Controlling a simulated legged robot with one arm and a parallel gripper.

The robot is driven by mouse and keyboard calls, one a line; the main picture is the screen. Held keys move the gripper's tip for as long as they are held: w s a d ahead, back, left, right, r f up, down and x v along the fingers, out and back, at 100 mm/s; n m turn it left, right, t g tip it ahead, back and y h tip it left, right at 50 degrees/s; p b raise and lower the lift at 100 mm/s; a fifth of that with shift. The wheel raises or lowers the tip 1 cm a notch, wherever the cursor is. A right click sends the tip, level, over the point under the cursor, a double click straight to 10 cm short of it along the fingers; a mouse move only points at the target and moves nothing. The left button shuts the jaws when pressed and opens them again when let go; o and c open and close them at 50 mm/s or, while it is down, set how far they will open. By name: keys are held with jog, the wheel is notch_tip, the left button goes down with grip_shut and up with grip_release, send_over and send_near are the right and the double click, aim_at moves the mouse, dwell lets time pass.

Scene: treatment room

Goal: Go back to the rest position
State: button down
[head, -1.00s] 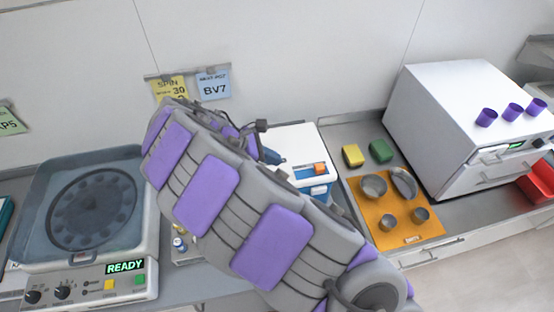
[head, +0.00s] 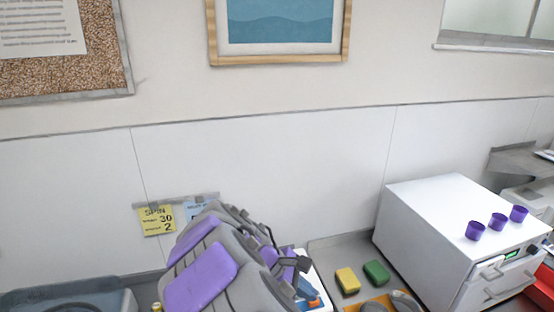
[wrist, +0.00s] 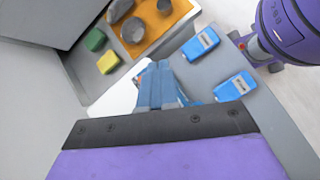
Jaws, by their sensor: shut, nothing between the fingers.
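My gripper (wrist: 158,88) shows in the wrist view as two blue fingers held together, with nothing between them. It hangs over the counter, in front of a white box that it partly hides.
Two blue handheld devices (wrist: 201,44) (wrist: 234,87) lie beside the gripper. An orange mat (wrist: 176,14) holds metal bowls, near yellow (head: 347,281) and green (head: 376,273) blocks. A white cabinet (head: 440,215) carries purple cups (head: 497,221). A centrifuge lid (head: 70,290) is at lower left.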

jog(key=s+d+r+m+g+y+b, duration=0.15)
jog(key=s+d+m+y, duration=0.25)
jog(key=s+d+m, duration=0.65)
jog(key=s+a+f+m+y+b, duration=0.1)
jog(key=s+f+m+y, duration=0.1)
jog(key=s, duration=0.7)
jog(key=s+a+f+m+y+b, duration=0.1)
jog(key=s+a+f+m+y, duration=0.1)
jog(key=s, duration=0.7)
jog(key=shift+f, duration=0.5)
